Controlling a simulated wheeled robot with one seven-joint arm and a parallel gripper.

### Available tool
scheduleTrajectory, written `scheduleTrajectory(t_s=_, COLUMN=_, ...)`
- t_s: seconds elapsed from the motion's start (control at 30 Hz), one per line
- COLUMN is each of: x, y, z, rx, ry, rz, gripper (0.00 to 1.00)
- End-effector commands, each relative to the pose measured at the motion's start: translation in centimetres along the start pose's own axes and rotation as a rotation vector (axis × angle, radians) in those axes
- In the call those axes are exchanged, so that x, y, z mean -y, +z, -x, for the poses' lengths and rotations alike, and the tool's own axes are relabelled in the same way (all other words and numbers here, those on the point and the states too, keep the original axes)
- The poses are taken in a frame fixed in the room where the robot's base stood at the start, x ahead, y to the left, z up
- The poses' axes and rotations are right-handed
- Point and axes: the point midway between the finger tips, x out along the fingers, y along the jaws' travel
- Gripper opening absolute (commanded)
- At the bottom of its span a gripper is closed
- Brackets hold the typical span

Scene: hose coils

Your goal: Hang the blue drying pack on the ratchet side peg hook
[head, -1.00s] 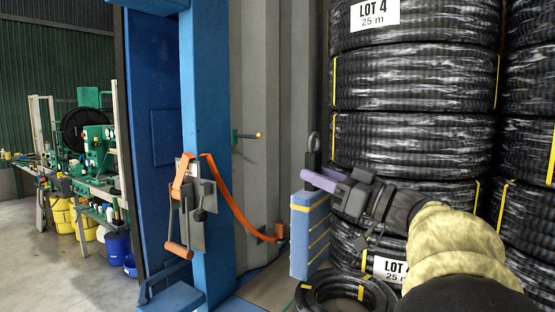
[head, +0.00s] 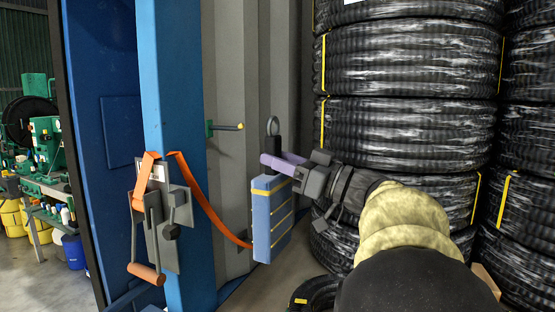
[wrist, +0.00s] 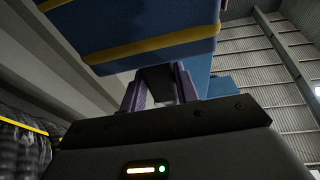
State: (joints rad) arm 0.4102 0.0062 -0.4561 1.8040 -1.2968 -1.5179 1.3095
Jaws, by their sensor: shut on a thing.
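The blue drying pack (head: 272,218) has yellow bands and a dark neck with a ring at its top. My gripper (head: 276,162) has purple fingers shut on the pack's neck, and the pack hangs upright below it. In the wrist view the pack (wrist: 150,25) fills the upper middle, beyond the gripper's fingers (wrist: 162,88).
Stacked black hose coils (head: 410,130) stand close to the right of my arm. A blue post (head: 172,90) rises on the left. The orange strap (head: 212,205) runs down toward the pack's lower left. A loose coil (head: 315,292) lies on the floor. Air between pack and peg is clear.

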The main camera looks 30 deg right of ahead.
Motion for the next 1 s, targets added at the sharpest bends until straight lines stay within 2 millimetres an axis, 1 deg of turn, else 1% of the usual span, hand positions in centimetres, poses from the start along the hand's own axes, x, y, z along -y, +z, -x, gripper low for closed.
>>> scheduleTrajectory(t_s=0.27, x=0.0, y=-0.1, z=0.0, rx=0.001, ry=-0.004, rz=-0.002, gripper=0.00)
scheduleTrajectory(t_s=1.0, x=0.0, y=1.2, z=-3.9, rx=0.002, ry=-0.005, rz=-0.002, gripper=0.00)
